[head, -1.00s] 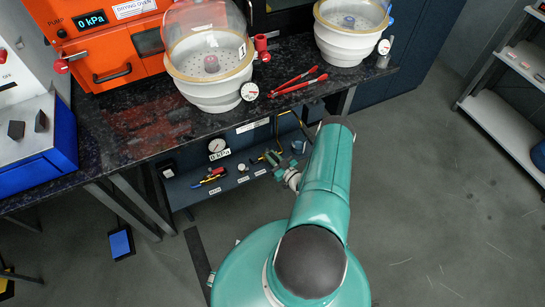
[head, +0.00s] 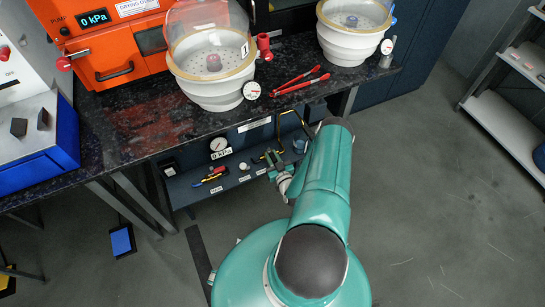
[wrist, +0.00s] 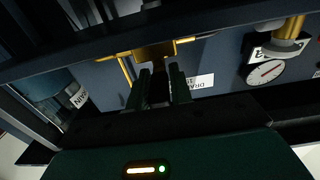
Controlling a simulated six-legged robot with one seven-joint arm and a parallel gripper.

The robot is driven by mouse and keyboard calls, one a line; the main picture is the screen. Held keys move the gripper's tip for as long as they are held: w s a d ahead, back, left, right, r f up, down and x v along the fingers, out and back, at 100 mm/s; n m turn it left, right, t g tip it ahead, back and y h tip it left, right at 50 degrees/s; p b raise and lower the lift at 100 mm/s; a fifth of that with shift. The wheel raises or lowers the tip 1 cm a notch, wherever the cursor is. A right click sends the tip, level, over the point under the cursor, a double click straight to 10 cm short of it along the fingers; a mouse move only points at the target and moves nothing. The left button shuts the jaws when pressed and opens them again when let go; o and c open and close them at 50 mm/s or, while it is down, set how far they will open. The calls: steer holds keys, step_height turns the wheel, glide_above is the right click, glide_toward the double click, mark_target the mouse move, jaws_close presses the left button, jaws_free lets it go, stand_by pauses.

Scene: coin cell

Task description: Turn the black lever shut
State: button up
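In the wrist view, a brass valve body (wrist: 154,51) with yellow pipes is on the blue-grey panel under the bench. A dark piece, seemingly the black lever (wrist: 158,88), extends from it toward me. My gripper (wrist: 159,72) has its two dark green fingers parted on either side of this piece. Contact with the fingers is too dark to tell. In the head view, my gripper (head: 275,163) reaches under the bench edge at the panel, and the lever cannot be made out there.
A round gauge (wrist: 265,72) sits right of the valve. The dark shelf edge (wrist: 90,45) runs above it. The bench top (head: 140,120) overhangs, carrying an orange oven (head: 110,45), desiccators (head: 212,85) and red tongs (head: 300,83).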

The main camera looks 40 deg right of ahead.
steer(key=o, duration=0.3)
steer(key=shift+s+a, duration=0.1)
steer(key=v, duration=1.3)
steer(key=shift+s, duration=0.3)
steer(key=shift+s+a, duration=0.1)
steer(key=shift+a, duration=0.05)
